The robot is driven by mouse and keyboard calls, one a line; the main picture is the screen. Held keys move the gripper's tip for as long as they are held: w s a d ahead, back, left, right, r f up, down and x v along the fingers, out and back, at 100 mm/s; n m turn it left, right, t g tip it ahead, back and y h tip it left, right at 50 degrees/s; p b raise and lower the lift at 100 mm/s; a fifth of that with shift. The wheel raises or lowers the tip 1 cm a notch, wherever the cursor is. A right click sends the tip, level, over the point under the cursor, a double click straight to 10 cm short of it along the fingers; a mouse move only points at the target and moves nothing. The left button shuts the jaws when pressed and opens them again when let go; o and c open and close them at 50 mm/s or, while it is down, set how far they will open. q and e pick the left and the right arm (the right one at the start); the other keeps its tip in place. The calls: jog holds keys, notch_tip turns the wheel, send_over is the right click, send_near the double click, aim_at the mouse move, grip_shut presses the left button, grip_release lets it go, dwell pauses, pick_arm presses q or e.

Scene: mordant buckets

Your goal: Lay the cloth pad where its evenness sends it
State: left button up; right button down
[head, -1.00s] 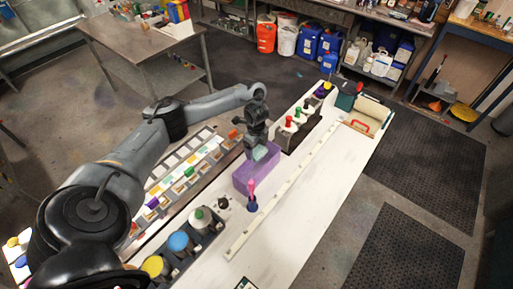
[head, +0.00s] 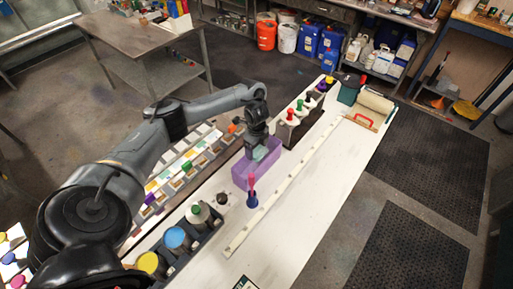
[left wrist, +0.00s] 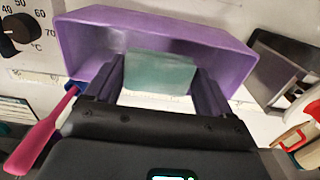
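The cloth pad is pale teal; in the left wrist view it (left wrist: 158,74) spans the space between my left fingers. It also shows in the head view (head: 261,153), at the purple bin's opening. My left gripper (head: 259,146) is shut on the pad, its fingers (left wrist: 160,90) at the pad's two sides. The purple bin (head: 242,179) stands on the white bench under the gripper; its wall (left wrist: 225,42) shows around the pad in the wrist view. Whether the pad touches the bin's floor cannot be told. My right gripper is not in view.

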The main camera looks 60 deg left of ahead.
pick_arm(q)
jog(key=shift+o, duration=1.3)
jog(key=shift+r, duration=0.55)
notch_tip(320, 180, up, 10)
jog(key=p, duration=0.4)
jog(key=shift+f+p, duration=0.15)
jog(key=shift+p, duration=0.25)
